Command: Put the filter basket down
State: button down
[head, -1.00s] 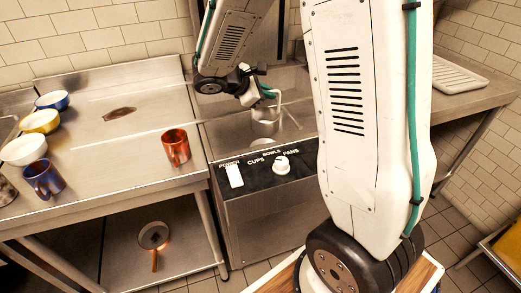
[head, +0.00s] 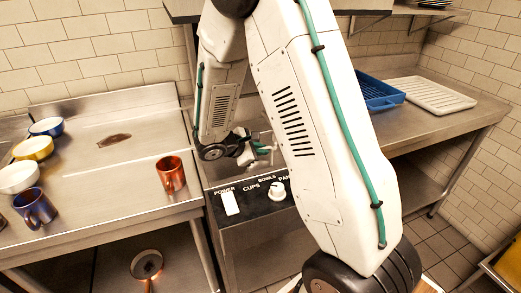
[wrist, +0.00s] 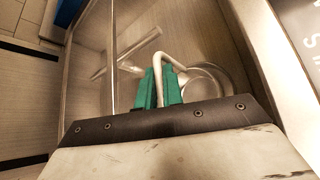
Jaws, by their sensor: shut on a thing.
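My gripper (wrist: 164,84) has green fingers, and they are shut on the pale bent handle of the filter basket (wrist: 204,78). In the wrist view the round metal basket shows to the right of the fingers, partly hidden by the gripper's dark edge. In the head view my gripper (head: 262,149) is low over the steel basin of the machine, behind its control panel (head: 248,193). There the basket is mostly hidden by my arm. I cannot tell whether it touches the basin floor.
An orange mug (head: 171,174) stands on the left counter (head: 105,180), with a blue mug (head: 35,207) and several bowls farther left. A blue rack (head: 378,92) and a white ribbed tray (head: 432,96) lie on the right counter. A pan (head: 147,264) is on the lower shelf.

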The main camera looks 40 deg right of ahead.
jog(key=c, duration=1.5)
grip_release()
jog(key=shift+c, duration=0.2)
jog(key=v, duration=1.2)
jog(key=s+r+m+g+y, duration=0.1)
jog(key=s+r+m+y, duration=0.3)
jog(key=s, duration=0.3)
jog(key=s+r+m+g+y, duration=0.1)
jog(key=s+r+m, duration=0.2)
jog(key=s+r, duration=0.35)
jog(key=s+a+r+m+t+y, duration=0.1)
jog(key=s+a+m+y, duration=0.1)
jog(key=s, duration=0.4)
jog(key=s+a+r+m+t+y, duration=0.2)
jog(key=s+a+m+y, duration=0.1)
jog(key=s, duration=0.4)
jog(key=shift+s+a+y, duration=0.2)
jog(key=shift+a+y, duration=0.55)
jog(key=shift+y, duration=0.05)
